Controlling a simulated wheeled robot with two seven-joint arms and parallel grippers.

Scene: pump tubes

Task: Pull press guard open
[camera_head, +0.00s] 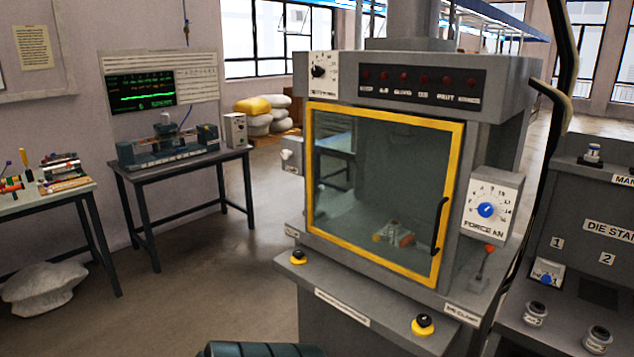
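The press guard (455,195) is a clear panel in a yellow frame on the front of the grey press (520,95). It looks closed, flush with the press front. A black curved handle (439,226) stands upright on its right side. Through the panel I see a small object with orange and pale parts (393,235) on the press bed. Neither of my grippers shows in this view.
A ledge (375,300) with two black-and-yellow buttons juts out below the guard. A force dial (486,210) and a red-tipped lever (486,262) sit right of it. A die stand (590,260) is at far right. Open floor lies left.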

